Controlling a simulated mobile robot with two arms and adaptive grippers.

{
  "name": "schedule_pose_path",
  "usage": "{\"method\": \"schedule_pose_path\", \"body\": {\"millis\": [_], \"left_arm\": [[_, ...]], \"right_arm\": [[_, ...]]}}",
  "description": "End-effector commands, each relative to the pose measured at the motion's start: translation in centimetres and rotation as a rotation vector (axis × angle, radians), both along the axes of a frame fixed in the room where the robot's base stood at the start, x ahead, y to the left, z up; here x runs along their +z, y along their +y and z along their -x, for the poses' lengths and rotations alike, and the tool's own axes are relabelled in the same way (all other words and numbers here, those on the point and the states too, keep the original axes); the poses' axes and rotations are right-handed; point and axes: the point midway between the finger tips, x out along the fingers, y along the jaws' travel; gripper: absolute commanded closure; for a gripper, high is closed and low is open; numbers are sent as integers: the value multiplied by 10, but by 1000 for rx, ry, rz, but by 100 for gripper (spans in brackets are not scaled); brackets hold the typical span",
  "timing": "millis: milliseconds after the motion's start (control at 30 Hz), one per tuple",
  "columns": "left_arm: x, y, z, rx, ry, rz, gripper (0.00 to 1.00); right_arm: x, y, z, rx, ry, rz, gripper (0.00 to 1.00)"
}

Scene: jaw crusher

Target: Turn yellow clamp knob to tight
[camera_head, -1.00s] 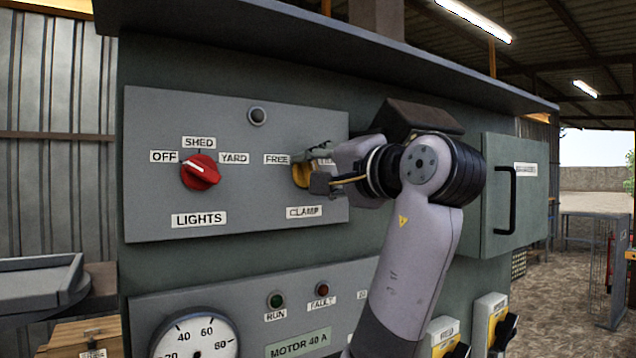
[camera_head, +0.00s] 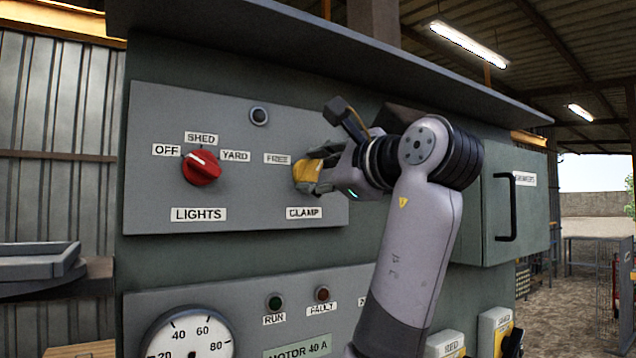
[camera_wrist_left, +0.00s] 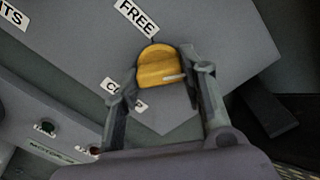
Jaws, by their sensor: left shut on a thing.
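The yellow clamp knob (camera_head: 306,175) sits on the grey upper panel between the FREE label (camera_head: 278,159) and my left gripper, above the CLAMP label (camera_head: 304,213). My left gripper (camera_head: 318,170) comes from the right and is shut on the knob, covering its right side. In the left wrist view the knob (camera_wrist_left: 158,66) lies between the two fingertips of my left gripper (camera_wrist_left: 168,80). A short white mark shows on the knob's right part there, on the side away from the FREE label. The tight label is hidden. My right gripper is not in view.
A red lights knob (camera_head: 202,168) is on the same panel to the left, with a dark round button (camera_head: 259,116) above. A cabinet door with a black handle (camera_head: 510,207) stands to the right. A hood edge (camera_head: 330,50) overhangs the panel. A gauge (camera_head: 190,335) is below.

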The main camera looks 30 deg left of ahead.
Motion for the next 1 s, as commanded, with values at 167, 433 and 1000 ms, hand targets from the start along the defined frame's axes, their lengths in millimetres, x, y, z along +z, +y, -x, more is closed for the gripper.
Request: {"method": "schedule_pose_path", "body": {"millis": [167, 433, 1000], "left_arm": [[-4, 0, 0, 2, 149, -59, 90], [-3, 1, 0, 2, 332, -135, 90], [-2, 0, 0, 0, 472, -190, 90]], "right_arm": [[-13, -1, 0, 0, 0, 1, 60], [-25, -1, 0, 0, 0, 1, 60], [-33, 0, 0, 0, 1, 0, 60]]}}
